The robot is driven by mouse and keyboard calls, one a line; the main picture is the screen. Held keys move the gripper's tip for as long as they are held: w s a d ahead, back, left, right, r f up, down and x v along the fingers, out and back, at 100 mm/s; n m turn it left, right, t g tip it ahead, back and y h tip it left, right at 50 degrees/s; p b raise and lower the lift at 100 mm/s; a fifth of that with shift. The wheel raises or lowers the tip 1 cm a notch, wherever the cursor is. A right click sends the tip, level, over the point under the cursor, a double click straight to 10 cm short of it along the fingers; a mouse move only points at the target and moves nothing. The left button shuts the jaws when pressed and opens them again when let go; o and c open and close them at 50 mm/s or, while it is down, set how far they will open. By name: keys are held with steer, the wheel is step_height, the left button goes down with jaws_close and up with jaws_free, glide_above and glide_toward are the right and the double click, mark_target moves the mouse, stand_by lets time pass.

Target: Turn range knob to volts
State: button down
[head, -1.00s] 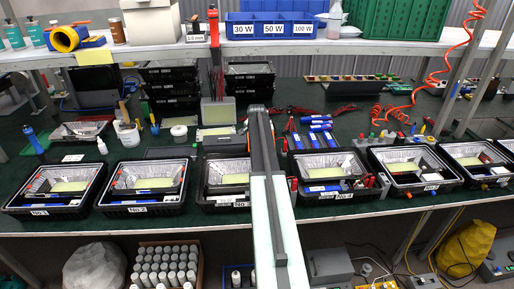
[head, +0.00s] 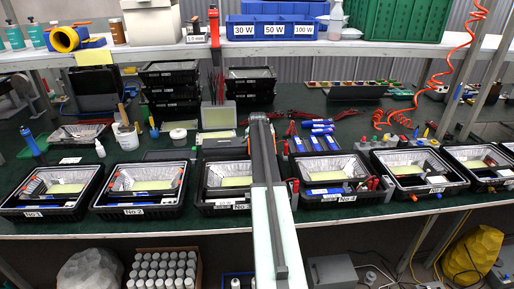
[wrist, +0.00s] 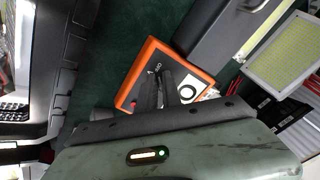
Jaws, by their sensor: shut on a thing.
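An orange-edged meter (wrist: 130,88) lies tilted in the wrist view, on the dark green bench top. A white panel with a black ring (wrist: 187,92) shows on its right part. My gripper (wrist: 166,78) has its two dark fingers over the meter's face, close together and shut on what appears to be the range knob. The fingers hide the knob, and its setting cannot be read.
Black housing trays labelled No.2 (head: 135,212) and No.4 (head: 347,199) line the front bench edge. A dark grey box (wrist: 222,38) lies close beside the meter, with a yellow-dotted LED panel (wrist: 290,55) to its right. A shelf (head: 150,50) crosses above the bench.

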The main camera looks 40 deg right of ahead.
steer(key=n, duration=0.4)
steer(key=shift+s+n, duration=0.15)
steer(key=shift+n, duration=2.15)
steer(key=shift+d, duration=0.1)
steer(key=c, duration=1.5)
jaws_free()
